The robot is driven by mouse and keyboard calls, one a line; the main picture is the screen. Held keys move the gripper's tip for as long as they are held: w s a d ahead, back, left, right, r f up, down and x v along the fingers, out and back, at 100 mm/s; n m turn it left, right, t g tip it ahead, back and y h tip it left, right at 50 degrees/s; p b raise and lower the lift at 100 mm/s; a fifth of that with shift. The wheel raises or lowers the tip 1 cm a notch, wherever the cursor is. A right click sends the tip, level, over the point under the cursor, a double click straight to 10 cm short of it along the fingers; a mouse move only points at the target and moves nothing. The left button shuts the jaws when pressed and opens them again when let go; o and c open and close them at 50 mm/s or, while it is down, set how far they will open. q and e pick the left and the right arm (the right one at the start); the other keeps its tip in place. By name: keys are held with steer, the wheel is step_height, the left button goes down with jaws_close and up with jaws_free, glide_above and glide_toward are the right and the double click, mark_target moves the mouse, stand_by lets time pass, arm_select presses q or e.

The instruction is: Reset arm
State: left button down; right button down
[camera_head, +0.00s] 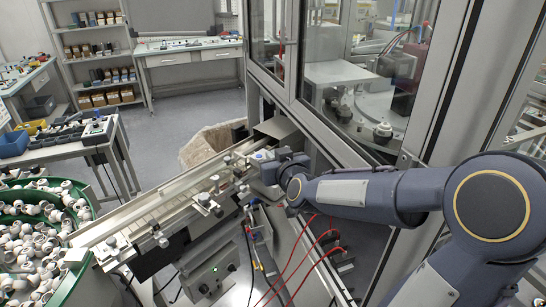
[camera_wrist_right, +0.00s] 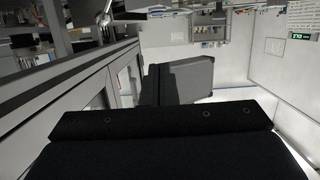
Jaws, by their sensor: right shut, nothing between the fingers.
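My right arm (camera_head: 345,192) comes in from the right of the head view and reaches to the upper end of the linear feeder track (camera_head: 150,212). My right gripper (camera_head: 262,160) is at that end, close to the track's small fittings; I cannot tell whether it touches them. It is shut and holds nothing. In the right wrist view, a dark part of my own wrist (camera_wrist_right: 160,125) fills the bottom, with a grey block (camera_wrist_right: 190,77) beyond it. My left arm and gripper are not in view.
A green bowl (camera_head: 85,200) of white caps stands at the lower left. A glass-walled machine frame (camera_head: 300,100) rises close beside my right arm. Red hoses (camera_head: 297,262) run below it. A table with a blue bin (camera_head: 13,144) stands at left. Open floor (camera_head: 190,115) lies behind.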

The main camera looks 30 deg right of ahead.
stand_by(0.8)
steer(key=s+a+f+g+y, duration=0.2)
steer(key=s+a, duration=0.3)
steer(key=s, duration=0.4)
steer(key=s+a+f+g+y+b, duration=0.1)
steer(key=s+a+f+g, duration=0.3)
steer(key=s, duration=0.5)
steer(key=s+a+f+g+y, duration=0.3)
steer(key=s+a, duration=0.3)
steer(key=s, duration=0.3)
steer(key=shift+s+a+f+n+y, duration=0.2)
steer(key=shift+f+n+y, duration=0.2)
steer(key=shift+f+y, duration=0.15)
stand_by(0.4)
